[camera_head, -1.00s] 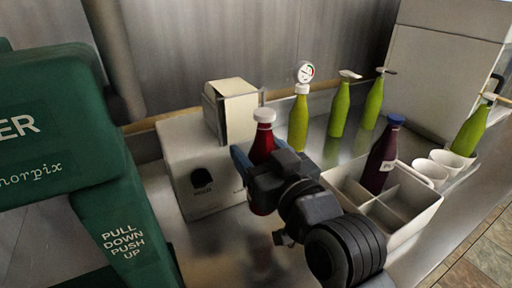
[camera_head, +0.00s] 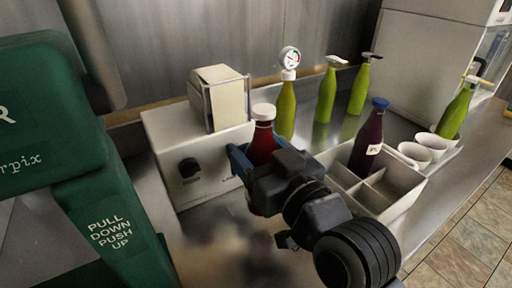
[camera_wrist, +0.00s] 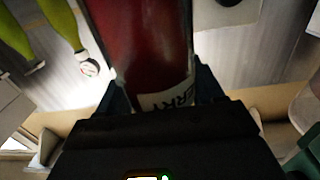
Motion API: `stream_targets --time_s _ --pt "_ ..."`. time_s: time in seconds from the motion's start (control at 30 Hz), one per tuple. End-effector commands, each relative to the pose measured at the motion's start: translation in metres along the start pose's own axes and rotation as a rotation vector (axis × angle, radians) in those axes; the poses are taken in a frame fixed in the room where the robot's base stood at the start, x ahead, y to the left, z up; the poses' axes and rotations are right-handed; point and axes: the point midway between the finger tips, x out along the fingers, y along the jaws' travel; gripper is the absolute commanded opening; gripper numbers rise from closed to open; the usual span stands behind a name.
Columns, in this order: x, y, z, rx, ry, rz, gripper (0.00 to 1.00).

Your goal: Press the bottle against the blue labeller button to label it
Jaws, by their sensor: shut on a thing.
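A red bottle (camera_head: 262,145) with a white cap stands upright in my gripper (camera_head: 250,160), beside the right end of a white labeller box (camera_head: 215,178). My gripper has bluish fingers shut around the bottle's body. In the wrist view the bottle (camera_wrist: 140,40) fills the middle, between the fingers (camera_wrist: 160,92). I cannot make out a blue button. Contact between bottle and labeller cannot be told.
Green bottles (camera_head: 326,95) stand behind on the metal counter. A divided white crate (camera_head: 403,195) holding a dark purple bottle (camera_head: 368,140) is to the right, with white cups (camera_head: 414,154) beyond. A green machine (camera_head: 100,205) stands close on the left.

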Motion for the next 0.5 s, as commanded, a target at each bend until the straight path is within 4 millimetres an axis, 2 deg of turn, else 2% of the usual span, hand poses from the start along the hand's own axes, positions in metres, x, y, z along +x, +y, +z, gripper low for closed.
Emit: stream_targets --time_s 0.17,0.5 --pt "-0.004 0.0 -0.003 0.0 0.003 0.0 0.11" --pt "-0.031 0.001 -0.013 0.0 0.002 0.001 0.11"
